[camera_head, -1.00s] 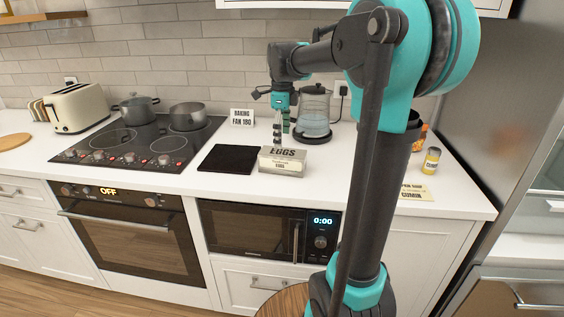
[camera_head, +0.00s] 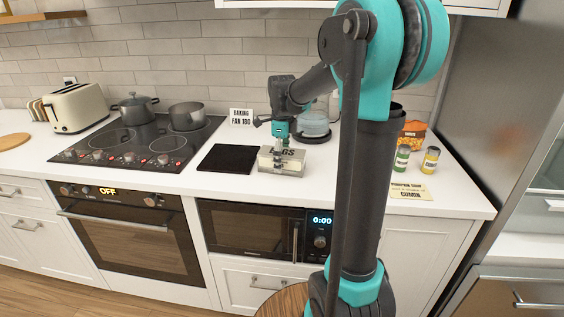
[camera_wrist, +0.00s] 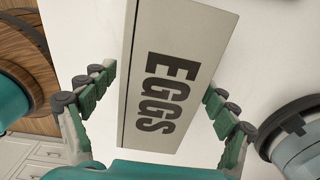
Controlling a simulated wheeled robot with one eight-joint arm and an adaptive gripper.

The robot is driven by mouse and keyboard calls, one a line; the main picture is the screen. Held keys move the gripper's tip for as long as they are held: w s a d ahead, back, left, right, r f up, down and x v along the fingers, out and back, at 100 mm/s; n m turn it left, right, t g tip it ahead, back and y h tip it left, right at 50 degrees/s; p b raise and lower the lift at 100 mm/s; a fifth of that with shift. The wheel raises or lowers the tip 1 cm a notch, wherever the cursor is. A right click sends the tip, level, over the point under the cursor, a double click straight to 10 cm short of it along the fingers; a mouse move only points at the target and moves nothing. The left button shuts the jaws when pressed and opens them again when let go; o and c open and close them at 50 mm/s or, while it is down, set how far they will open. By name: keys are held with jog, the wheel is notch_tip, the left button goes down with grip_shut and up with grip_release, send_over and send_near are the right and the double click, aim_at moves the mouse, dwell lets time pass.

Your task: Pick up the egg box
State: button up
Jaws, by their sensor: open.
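The egg box (camera_head: 268,163) is a pale grey box marked EGGS, lying on the white counter beside the black mat. My gripper (camera_head: 280,156) is open just above it, with its fingers partly hiding the lettering in the head view. In the wrist view the egg box (camera_wrist: 175,75) runs between the two spread fingers of my gripper (camera_wrist: 160,92). I cannot tell how far down the fingers reach beside the box.
A glass kettle (camera_head: 313,124) stands close behind the box; its base edge shows at the wrist view's right. A black mat (camera_head: 227,158) lies to the left. Spice jars (camera_head: 430,160) stand to the right. The hob (camera_head: 140,143) is further left.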

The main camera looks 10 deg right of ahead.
jog(key=shift+c, duration=0.5)
jog(key=c, duration=1.4)
jog(key=shift+r, duration=0.2)
